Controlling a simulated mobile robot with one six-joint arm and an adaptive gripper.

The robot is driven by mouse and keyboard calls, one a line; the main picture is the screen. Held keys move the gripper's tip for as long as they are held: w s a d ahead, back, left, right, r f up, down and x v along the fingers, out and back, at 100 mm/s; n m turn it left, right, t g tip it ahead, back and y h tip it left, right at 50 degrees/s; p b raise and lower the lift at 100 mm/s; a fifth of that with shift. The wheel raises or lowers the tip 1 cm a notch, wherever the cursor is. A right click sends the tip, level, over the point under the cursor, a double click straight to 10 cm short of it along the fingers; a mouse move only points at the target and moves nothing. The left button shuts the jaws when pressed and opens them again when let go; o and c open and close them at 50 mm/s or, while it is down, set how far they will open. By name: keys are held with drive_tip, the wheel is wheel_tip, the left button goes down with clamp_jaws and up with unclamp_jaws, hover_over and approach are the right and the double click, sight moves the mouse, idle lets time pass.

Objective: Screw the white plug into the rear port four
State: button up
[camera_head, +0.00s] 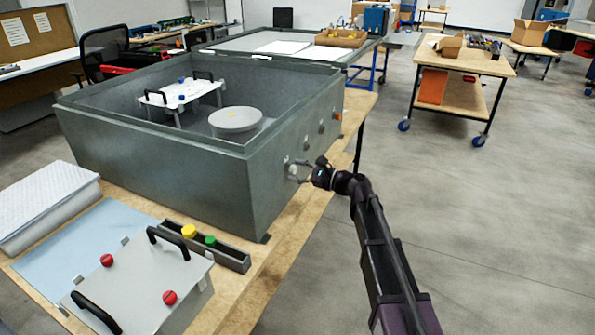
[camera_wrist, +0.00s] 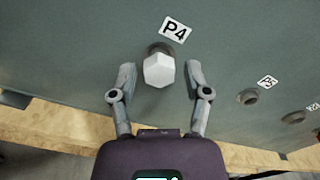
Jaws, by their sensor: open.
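The white plug (camera_wrist: 159,71) is a faceted cap at the port labelled P4 (camera_wrist: 161,48) on the grey-green wall of the analyser box. I cannot tell how deep it sits in the port. In the wrist view my gripper (camera_wrist: 160,78) is open, with one finger on each side of the plug and a gap to both. In the head view my gripper (camera_head: 297,170) is at the box's side wall, and the plug shows small and pale (camera_head: 292,169) between its fingers.
More ports run along the same wall, including P5 (camera_wrist: 248,97) and another (camera_wrist: 293,118) to its right. The wooden table edge (camera_wrist: 60,122) lies below the wall. A grey lid with black handles (camera_head: 140,270) and a tray with yellow and green plugs (camera_head: 205,245) stand at the front.

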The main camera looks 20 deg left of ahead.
drive_tip(key=n, duration=0.5)
drive_tip(key=shift+n, duration=0.4)
drive_tip(key=n, duration=0.6)
drive_tip(key=shift+s+f, duration=0.1)
drive_tip(key=n, duration=1.2)
clamp_jaws()
